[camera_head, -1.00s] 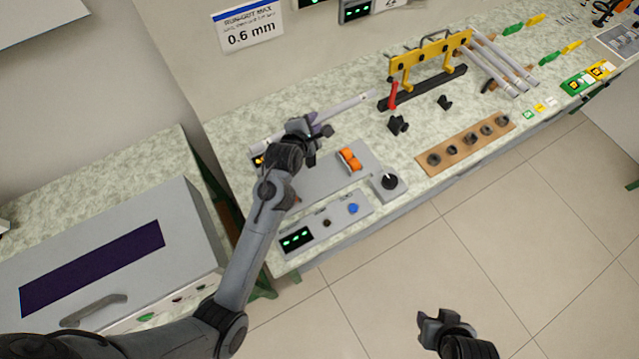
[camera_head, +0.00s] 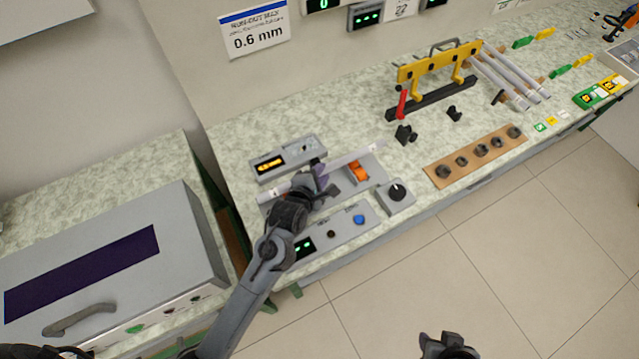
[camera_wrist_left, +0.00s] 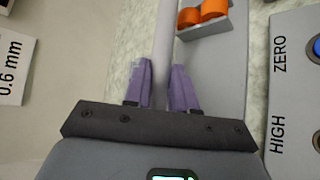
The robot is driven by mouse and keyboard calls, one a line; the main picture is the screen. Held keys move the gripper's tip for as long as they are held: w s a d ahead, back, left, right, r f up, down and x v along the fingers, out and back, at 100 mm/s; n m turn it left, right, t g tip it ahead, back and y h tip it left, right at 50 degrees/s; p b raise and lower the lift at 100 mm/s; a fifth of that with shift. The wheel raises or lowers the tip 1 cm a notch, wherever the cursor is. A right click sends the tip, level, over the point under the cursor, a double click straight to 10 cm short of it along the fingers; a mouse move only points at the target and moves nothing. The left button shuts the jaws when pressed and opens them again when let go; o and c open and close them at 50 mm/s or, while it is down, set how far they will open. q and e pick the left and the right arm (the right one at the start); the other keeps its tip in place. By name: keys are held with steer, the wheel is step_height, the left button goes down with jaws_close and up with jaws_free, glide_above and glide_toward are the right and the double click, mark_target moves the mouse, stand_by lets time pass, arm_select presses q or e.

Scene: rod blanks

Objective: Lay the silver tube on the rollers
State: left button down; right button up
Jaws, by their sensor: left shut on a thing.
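The silver tube (camera_head: 350,158) is held by my left gripper (camera_head: 321,174), which is shut on it near its middle. In the left wrist view the tube (camera_wrist_left: 164,45) runs between the two purple fingers (camera_wrist_left: 162,72). The orange rollers (camera_head: 358,173) sit on a grey fixture (camera_head: 375,171). The tube passes just behind them in the head view; its exact height is unclear. In the wrist view the rollers (camera_wrist_left: 203,13) are right of the tube. Any other rollers are hidden behind my left gripper. My right gripper (camera_head: 446,345) is at the bottom edge, away from the bench.
A display box (camera_head: 290,158) stands behind the fixture. A knob box (camera_head: 396,196) and a button panel (camera_head: 340,232) are in front. A wooden strip with dark sockets (camera_head: 474,157) and a yellow rack (camera_head: 440,64) are right. Several other tubes (camera_head: 510,80) lie farther right.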

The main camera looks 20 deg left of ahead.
arm_select(q)
steer(key=shift+s+f+b, duration=0.2)
steer(key=shift+f, duration=0.9)
steer(key=shift+s+f+b, duration=0.15)
steer(key=shift+f, duration=0.95)
steer(key=c, duration=0.9)
jaws_free()
steer(key=shift+f, duration=0.1)
